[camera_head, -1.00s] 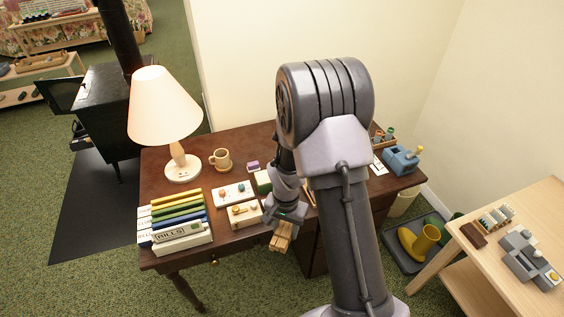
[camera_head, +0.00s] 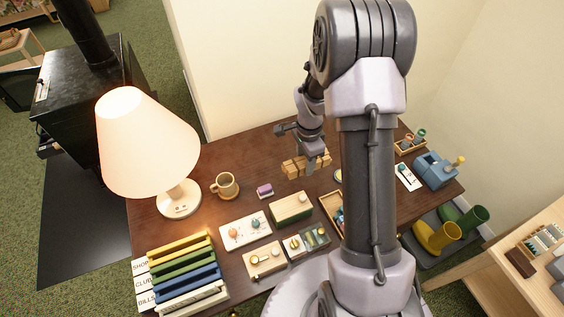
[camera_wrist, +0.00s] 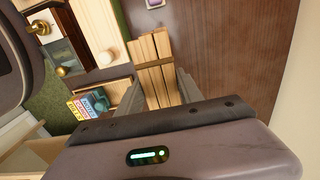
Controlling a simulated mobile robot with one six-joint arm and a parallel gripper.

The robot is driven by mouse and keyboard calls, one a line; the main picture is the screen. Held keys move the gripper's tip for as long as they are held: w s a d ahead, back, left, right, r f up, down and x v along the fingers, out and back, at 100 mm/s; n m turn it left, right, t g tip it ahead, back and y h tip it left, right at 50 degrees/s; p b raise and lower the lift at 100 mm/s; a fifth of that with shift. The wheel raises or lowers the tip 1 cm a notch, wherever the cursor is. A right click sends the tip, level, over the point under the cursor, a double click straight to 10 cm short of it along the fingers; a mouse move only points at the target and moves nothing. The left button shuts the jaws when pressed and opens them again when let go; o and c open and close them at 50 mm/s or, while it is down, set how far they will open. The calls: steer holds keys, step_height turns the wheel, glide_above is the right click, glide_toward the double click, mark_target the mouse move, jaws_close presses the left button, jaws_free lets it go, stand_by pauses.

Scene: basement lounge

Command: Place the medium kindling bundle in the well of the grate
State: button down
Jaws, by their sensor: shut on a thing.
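The kindling bundle (camera_head: 306,166) is a small stack of pale wooden sticks. My gripper (camera_head: 318,154) is shut on it and holds it over the back part of the dark desk (camera_head: 270,150). In the wrist view the bundle (camera_wrist: 155,62) lies between my two fingers, its sticks pointing away from the palm. A black stove (camera_head: 80,85) with a flue pipe stands at the left in the head view, beyond the lamp. I cannot make out a grate in these frames.
A lit lamp (camera_head: 150,150) and a mug (camera_head: 225,186) stand on the desk's left side. Colored files (camera_head: 185,265), small boxes (camera_head: 290,208) and a blue device (camera_head: 436,170) also stand on it. A pale table (camera_head: 530,255) is at the right. Green carpet is open at left.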

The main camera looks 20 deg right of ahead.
mark_target(302, 187)
steer(key=shift+a+r+p, duration=0.1)
steer(key=shift+r+p, duration=0.35)
steer(key=shift+p, duration=0.35)
steer(key=shift+s+a+p, duration=0.15)
steer(key=shift+s+p, duration=0.2)
steer(key=shift+p, duration=0.4)
step_height(302, 187, down, 11)
steer(key=b, duration=0.3)
steer(key=shift+r, duration=0.2)
steer(key=shift+s, duration=0.1)
steer(key=shift+f+b, duration=0.2)
steer(key=shift+b, duration=0.25)
steer(key=c, duration=0.8)
jaws_free()
steer(key=shift+o, duration=0.2)
steer(key=shift+r, duration=0.1)
